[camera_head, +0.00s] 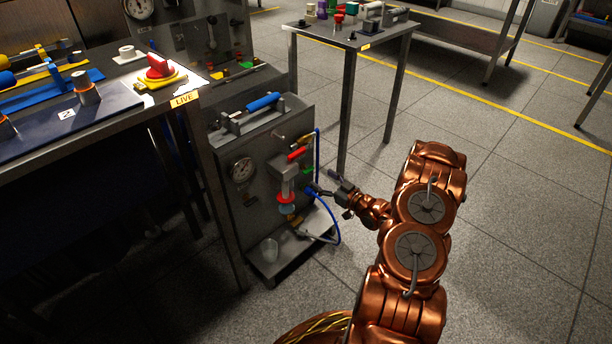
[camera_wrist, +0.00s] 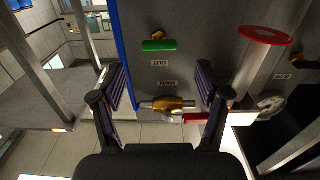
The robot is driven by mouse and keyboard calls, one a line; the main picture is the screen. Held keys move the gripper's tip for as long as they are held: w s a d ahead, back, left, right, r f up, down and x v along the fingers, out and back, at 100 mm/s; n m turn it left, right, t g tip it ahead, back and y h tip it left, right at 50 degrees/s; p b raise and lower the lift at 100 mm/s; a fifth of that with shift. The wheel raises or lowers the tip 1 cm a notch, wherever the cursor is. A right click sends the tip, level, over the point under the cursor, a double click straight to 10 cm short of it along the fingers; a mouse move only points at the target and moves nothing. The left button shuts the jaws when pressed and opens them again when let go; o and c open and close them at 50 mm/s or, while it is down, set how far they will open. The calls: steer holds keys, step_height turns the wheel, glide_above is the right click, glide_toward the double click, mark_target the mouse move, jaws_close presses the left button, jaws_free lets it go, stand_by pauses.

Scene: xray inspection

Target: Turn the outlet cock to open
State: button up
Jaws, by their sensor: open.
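A green-handled cock (camera_wrist: 158,45) sits on the grey panel (camera_wrist: 205,30), beside a small label (camera_wrist: 160,63) that appears to read OUT upside down. Its handle lies level across the wrist picture. In the head view the green handle (camera_head: 309,171) shows small near the panel's right side. My gripper (camera_head: 343,190) is in front of that side. In the wrist view my gripper (camera_wrist: 162,92) is open, with nothing between its fingertips. The green handle is beyond the fingertips, toward the top of the picture. A brass fitting (camera_wrist: 170,105) shows between the fingers, farther back.
A blue hose (camera_head: 319,160) runs along the panel's right edge. A red-handled cock (camera_head: 297,153), a gauge (camera_head: 241,169) and a clear tube with a red ring (camera_head: 286,198) are on the panel. A glass beaker (camera_head: 269,249) stands at its base.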

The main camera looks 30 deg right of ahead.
mark_target(308, 169)
steer(key=shift+f+b+x, duration=0.15)
steer(key=shift+b+x, duration=0.55)
steer(key=shift+x, duration=0.85)
steer(key=shift+f+b+x, duration=0.1)
steer(key=shift+b+x, duration=0.55)
steer(key=shift+x, duration=0.85)
steer(key=shift+w+a+r, duration=0.1)
steer(key=shift+w, duration=0.65)
steer(key=c, duration=1.2)
